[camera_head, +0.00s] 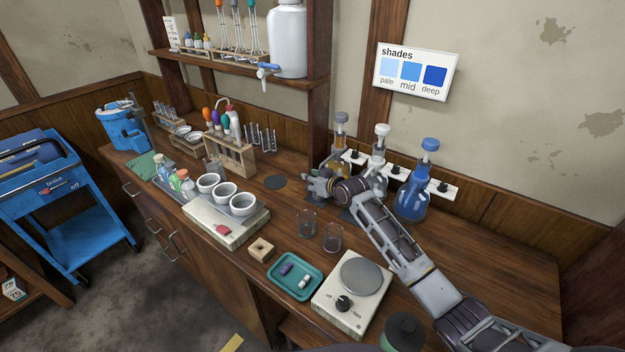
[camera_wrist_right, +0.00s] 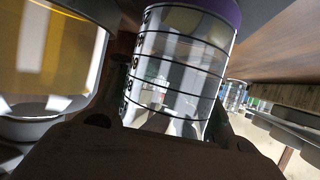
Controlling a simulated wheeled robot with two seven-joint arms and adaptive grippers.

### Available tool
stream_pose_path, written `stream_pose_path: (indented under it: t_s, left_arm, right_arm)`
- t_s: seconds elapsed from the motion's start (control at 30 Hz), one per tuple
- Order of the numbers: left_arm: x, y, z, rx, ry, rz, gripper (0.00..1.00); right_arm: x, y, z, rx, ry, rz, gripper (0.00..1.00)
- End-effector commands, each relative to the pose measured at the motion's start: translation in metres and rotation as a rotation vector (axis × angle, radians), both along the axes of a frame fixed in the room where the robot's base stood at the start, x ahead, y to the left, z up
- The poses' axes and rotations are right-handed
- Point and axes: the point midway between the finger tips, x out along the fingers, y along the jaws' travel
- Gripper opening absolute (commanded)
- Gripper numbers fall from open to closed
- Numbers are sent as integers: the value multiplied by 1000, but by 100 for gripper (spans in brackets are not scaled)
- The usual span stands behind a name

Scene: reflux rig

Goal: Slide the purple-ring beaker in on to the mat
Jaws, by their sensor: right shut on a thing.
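The purple-ring beaker (camera_wrist_right: 180,70) shows in the right wrist view as clear glass with dark lines and a purple band at the picture's top. My right gripper (camera_head: 314,184) is shut on it, with fingers at both sides of the glass. In the head view the gripper hides most or all of this beaker, so its contact with the bench cannot be told. The gripper is low over the bench, just in front of the amber flask (camera_head: 328,165). My left gripper is not in view.
The amber flask (camera_wrist_right: 55,50) is close beside the held beaker. A clear flask and a blue flask (camera_head: 411,200) stand to the right. Two small beakers (camera_head: 307,222) (camera_head: 332,238) stand in front.

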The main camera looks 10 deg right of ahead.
Motion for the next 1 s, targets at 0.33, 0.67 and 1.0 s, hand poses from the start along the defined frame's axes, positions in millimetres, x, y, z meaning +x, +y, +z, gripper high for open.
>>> stream_pose_path:
  t_s: [0.33,0.67,1.0]
  left_arm:
    - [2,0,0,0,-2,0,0]
    - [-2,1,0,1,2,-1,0]
    - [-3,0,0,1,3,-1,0]
  right_arm:
    - [-1,0,-3,-2,6,0,56]
    - [-1,0,-4,-2,7,0,64]
    - [-7,-3,0,-1,5,0,64]
